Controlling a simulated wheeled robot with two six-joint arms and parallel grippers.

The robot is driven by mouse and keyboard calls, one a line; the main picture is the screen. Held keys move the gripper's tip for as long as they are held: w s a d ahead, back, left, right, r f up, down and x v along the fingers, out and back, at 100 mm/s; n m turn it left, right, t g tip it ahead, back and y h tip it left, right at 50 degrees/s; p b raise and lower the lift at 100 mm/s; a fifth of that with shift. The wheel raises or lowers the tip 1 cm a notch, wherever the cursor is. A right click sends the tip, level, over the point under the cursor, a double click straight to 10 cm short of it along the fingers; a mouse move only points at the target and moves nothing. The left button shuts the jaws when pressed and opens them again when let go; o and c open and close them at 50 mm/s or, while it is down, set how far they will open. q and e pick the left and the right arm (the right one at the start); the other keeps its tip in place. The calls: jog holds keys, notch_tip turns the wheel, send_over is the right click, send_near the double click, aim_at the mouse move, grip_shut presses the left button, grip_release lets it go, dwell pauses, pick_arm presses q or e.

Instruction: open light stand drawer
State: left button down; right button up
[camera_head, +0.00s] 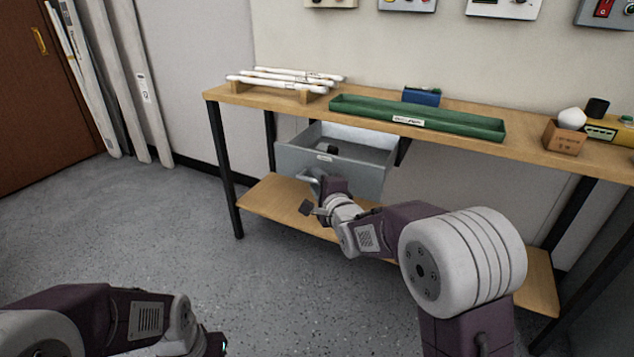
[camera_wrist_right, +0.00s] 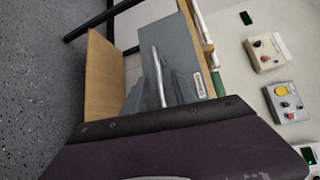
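The light stand drawer (camera_head: 335,172) is a grey metal box under the wooden stand top. It is pulled out, its inside shows, and a small dark object (camera_head: 332,150) lies in it. Its curved grey handle (camera_head: 312,180) is on the front face, and it also shows in the right wrist view (camera_wrist_right: 157,75). My right gripper (camera_head: 319,196) is just in front of the handle, with its dark fingers apart. Whether it touches the handle I cannot tell. My left gripper (camera_head: 218,345) is low at the bottom edge, mostly cut off.
The stand top (camera_head: 460,108) holds a green tray (camera_head: 420,118), white tubes on a rack (camera_head: 285,80), a blue box (camera_head: 421,96) and a small wooden block (camera_head: 564,138). A lower shelf (camera_head: 270,200) lies below the drawer. Floor to the left is clear.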

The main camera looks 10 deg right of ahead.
jog(key=shift+s+r, duration=0.15)
jog(key=shift+s, duration=0.15)
jog(key=p+v, duration=0.3)
jog(key=v, duration=0.5)
jog(key=shift+s, duration=0.2)
jog(key=shift+d, duration=0.1)
